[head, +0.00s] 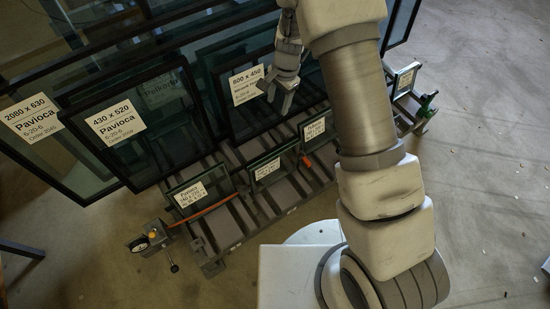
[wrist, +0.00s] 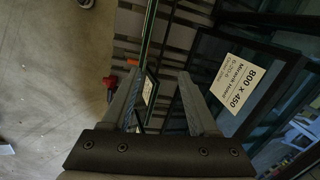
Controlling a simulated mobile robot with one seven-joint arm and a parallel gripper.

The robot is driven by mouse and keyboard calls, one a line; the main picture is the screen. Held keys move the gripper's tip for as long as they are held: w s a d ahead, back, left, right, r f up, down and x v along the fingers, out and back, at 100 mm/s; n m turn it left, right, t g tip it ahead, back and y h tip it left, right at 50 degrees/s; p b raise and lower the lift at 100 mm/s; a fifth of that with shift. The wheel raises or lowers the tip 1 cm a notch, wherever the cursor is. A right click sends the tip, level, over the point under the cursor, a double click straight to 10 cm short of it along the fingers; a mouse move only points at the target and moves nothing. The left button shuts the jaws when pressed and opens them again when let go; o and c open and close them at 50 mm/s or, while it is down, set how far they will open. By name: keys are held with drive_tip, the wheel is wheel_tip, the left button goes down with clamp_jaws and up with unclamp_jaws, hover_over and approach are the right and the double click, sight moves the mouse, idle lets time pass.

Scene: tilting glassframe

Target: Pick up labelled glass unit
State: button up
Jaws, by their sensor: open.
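Several labelled glass units stand in a rack. The large pane labelled 2080 x 630 (head: 30,118) is at the left, with the 430 x 520 pane (head: 115,122) beside it. The 800 x 450 pane (head: 247,86) stands behind my gripper (head: 277,97) and shows at right in the wrist view (wrist: 237,84). Smaller labelled units stand in front: left (head: 190,194), middle (head: 267,169) and right (head: 314,129). My gripper (wrist: 160,78) is open and empty. A small labelled unit (wrist: 148,90) shows almost edge-on beyond the gap between its fingers; I cannot tell how far below.
The slatted rack (head: 225,228) has a clamp-like fitting (head: 150,240) at its front left corner. Another small labelled unit (head: 405,80) stands at the rack's right end, near a green-tipped fitting (head: 428,100). The concrete floor (head: 490,190) at right is mostly clear.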

sight(275, 164)
drive_tip(key=f+b, duration=0.1)
drive_tip(key=f, duration=0.8)
drive_tip(key=f+m+h+b, duration=0.1)
drive_tip(key=f+b, duration=0.1)
drive_tip(key=f, duration=0.8)
drive_tip(key=s+f+m+b, duration=0.1)
drive_tip(key=f+b, duration=0.1)
drive_tip(key=f, duration=0.8)
drive_tip(key=shift+a+g, duration=0.35)
drive_tip(key=shift+g, duration=0.05)
wheel_tip(275, 164, down, 6)
drive_tip(key=shift+s+a+f+b, duration=0.1)
drive_tip(key=shift+s+f+b, duration=0.05)
drive_tip(key=shift+b, duration=0.75)
clamp_jaws()
